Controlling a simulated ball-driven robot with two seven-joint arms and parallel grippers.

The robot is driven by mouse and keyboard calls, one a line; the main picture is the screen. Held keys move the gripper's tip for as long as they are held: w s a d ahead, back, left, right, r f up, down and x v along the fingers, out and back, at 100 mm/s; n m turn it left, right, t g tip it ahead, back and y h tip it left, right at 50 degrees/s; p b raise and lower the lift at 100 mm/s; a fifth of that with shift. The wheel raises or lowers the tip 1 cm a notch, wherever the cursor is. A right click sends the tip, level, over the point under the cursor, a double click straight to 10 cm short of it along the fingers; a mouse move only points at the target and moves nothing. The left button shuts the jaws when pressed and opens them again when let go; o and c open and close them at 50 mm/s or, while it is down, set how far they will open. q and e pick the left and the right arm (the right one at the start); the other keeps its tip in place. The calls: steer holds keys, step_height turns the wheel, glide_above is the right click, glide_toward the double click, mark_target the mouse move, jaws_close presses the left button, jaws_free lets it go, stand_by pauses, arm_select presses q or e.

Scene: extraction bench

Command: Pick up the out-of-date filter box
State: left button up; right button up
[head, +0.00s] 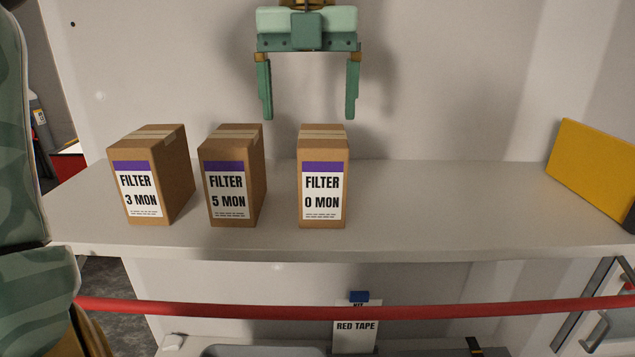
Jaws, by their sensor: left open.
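Three brown cardboard filter boxes stand upright in a row on the shelf. The left box (152,176) is labelled "FILTER 3 MON". The middle box (233,176) is labelled "FILTER 5 MON". The right box (323,176) is labelled "FILTER 0 MON". My left gripper (309,115) is open and empty, fingers pointing down, at the top middle of the head view. In the picture its fingers end just above the top of the "0 MON" box, one to each side of it, apart from it. My right gripper is not in view.
The pale shelf (430,215) is clear between the "0 MON" box and a yellow object (592,172) at the right. A red tape (400,312) runs across below the shelf's front edge. A "RED TAPE" sign (356,337) hangs beneath. A wall stands behind.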

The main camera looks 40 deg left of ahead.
mark_target(331, 133)
arm_select(q)
steer(key=shift+s+d+f, duration=0.1)
steer(key=shift+s+f, duration=0.05)
steer(key=shift+f, duration=0.75)
steer(key=w, duration=0.1)
steer(key=w+f, duration=0.2)
steer(key=shift+d, duration=0.3)
steer(key=shift+w+f+p, duration=0.35)
steer(key=shift+w+f, duration=0.1)
steer(key=shift+w, duration=0.1)
steer(key=f, duration=0.1)
steer(key=f+p, duration=0.1)
steer(key=shift+s+a+f, duration=0.2)
steer(key=shift+s+f, duration=0.1)
steer(key=shift+s, duration=0.05)
steer(key=shift+s+a+f, duration=0.15)
steer(key=shift+s+f, duration=0.4)
steer(key=shift+f, duration=0.15)
steer(key=shift+w, duration=0.25)
steer(key=shift+w+d, duration=0.15)
steer(key=shift+d, duration=0.05)
steer(key=c, duration=1.2)
steer(key=shift+s+a, duration=0.15)
steer(key=shift+s, duration=0.05)
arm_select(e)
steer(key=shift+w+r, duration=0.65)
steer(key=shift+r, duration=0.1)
